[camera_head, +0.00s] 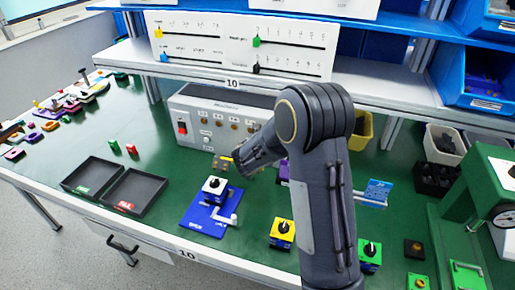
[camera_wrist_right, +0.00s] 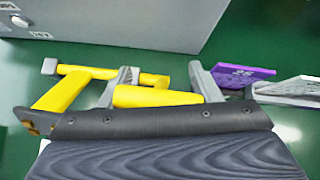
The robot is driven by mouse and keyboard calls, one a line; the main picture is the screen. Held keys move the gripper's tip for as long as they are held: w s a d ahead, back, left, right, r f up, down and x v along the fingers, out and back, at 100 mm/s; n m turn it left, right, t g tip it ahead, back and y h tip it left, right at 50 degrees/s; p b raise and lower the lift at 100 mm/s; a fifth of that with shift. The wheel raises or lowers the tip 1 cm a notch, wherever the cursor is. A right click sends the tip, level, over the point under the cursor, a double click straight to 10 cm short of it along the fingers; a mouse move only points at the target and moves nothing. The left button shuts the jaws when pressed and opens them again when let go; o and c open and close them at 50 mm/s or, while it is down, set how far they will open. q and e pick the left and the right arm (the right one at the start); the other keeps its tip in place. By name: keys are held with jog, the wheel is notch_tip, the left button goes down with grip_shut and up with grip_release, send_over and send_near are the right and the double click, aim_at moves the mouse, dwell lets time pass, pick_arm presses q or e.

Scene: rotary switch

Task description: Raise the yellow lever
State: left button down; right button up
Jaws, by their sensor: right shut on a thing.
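The yellow lever (camera_head: 222,163) stands on the green bench in front of the grey control box, mostly hidden behind my right gripper (camera_head: 240,160). In the right wrist view the yellow lever (camera_wrist_right: 150,97) shows as a yellow bar lying between the two grey fingertips of my right gripper (camera_wrist_right: 165,88), which is shut on it. Another yellow bar and a yellow slanted arm (camera_wrist_right: 60,90) show to the left of the fingers. The lever's lower part is hidden by the gripper body. My left gripper is not in view.
The grey control box (camera_head: 190,105) with a red switch stands just behind. A purple part (camera_wrist_right: 240,75) is close to the right finger.

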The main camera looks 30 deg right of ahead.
jog(key=shift+w+d+r+g+y+p, duration=0.1)
jog(key=shift+d+r+g+y+p, duration=0.2)
jog(key=shift+d+r+p, duration=0.1)
jog(key=shift+w+d+p, duration=0.2)
jog(key=shift+d+p, duration=0.05)
jog(key=shift+p, duration=0.25)
jog(key=shift+w+d+f, duration=0.15)
jog(key=shift+w+d, duration=0.15)
jog(key=shift+d, duration=0.05)
jog(key=shift+c, duration=0.3)
jog(key=shift+w+d, duration=0.1)
jog(key=shift+d, duration=0.1)
grip_shut()
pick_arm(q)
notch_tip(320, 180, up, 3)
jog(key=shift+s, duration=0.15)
pick_arm(e)
jog(key=shift+w+d, duration=0.3)
jog(key=shift+w, duration=0.15)
jog(key=shift+w+d, duration=0.1)
jog(key=shift+d, duration=0.05)
